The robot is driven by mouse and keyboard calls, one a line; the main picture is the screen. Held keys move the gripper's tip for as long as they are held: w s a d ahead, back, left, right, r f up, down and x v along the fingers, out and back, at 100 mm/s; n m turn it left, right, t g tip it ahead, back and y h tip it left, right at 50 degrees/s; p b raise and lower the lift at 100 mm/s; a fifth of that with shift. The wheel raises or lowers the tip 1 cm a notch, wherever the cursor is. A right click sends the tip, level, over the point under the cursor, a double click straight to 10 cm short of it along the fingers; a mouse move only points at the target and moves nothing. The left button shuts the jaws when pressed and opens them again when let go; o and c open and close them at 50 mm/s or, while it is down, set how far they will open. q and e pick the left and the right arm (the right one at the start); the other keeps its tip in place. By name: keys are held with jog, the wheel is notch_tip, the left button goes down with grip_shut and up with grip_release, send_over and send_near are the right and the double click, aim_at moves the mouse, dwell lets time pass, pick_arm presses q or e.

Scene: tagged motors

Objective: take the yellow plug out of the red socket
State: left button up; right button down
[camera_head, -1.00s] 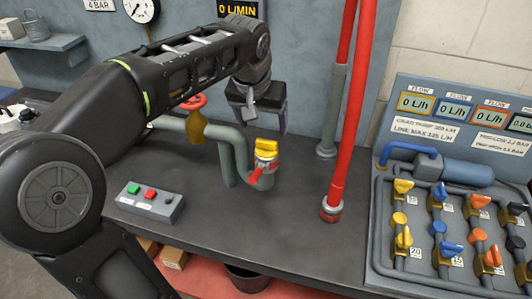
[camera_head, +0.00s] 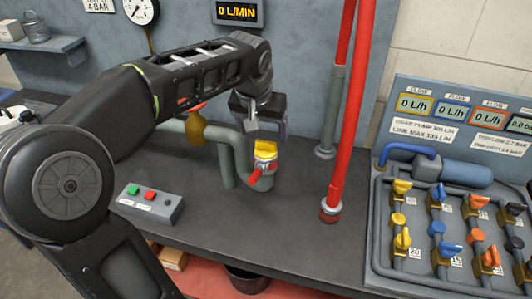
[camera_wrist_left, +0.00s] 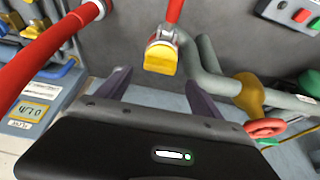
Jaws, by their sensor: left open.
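The yellow plug (camera_head: 265,147) sits in the top of the red socket (camera_head: 258,174) at the end of a grey bent pipe. In the left wrist view the yellow plug (camera_wrist_left: 160,58) shows ahead of the fingers, between their lines, with a red part of the socket (camera_wrist_left: 174,12) behind it. My left gripper (camera_head: 267,132) is open and empty, just above and behind the plug, fingers pointing down. In the left wrist view its two fingers (camera_wrist_left: 157,88) are spread apart, with the plug beyond their tips. My right gripper is not in view.
A red vertical pipe (camera_head: 341,150) stands right of the plug. A grey button box (camera_head: 150,203) lies at the left. A valve panel (camera_head: 455,230) stands at the right. The bench (camera_head: 260,225) is clear in front of the socket.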

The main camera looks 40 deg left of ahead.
aim_at(267, 141)
pick_arm(q)
jog(key=p+x, duration=0.1)
jog(key=x, duration=0.4)
jog(key=shift+s+d, duration=0.15)
jog(key=shift+c, duration=0.2)
jog(key=c, duration=1.4)
jog(key=shift+r, duration=0.15)
jog(key=shift+c, duration=0.2)
notch_tip(267, 141, up, 10)
jog(key=shift+f+b, duration=0.1)
jog(key=shift+b, duration=0.2)
